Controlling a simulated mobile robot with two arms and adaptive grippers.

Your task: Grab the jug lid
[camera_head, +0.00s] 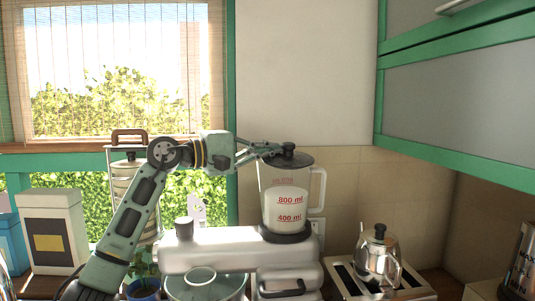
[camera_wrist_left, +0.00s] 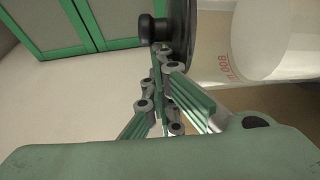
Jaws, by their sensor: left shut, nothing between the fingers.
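The jug lid (camera_head: 298,160) is a dark disc with a black knob, and it sits on top of the clear jug (camera_head: 285,208) with red volume marks. My left gripper (camera_head: 270,151) reaches in from the left at lid height, with its fingertips beside the knob. It is shut with nothing between its fingers. In the left wrist view, the lid (camera_wrist_left: 181,30) and its knob are just beyond the fingertips (camera_wrist_left: 160,58). Whether the fingers touch the lid cannot be told. The jug also shows there (camera_wrist_left: 250,45). My right gripper is not in view.
The jug stands on a white mixer-like appliance (camera_head: 215,250). A tall container (camera_head: 128,175) and a white box (camera_head: 52,232) stand at left. Green-framed cabinets (camera_head: 460,100) hang at upper right.

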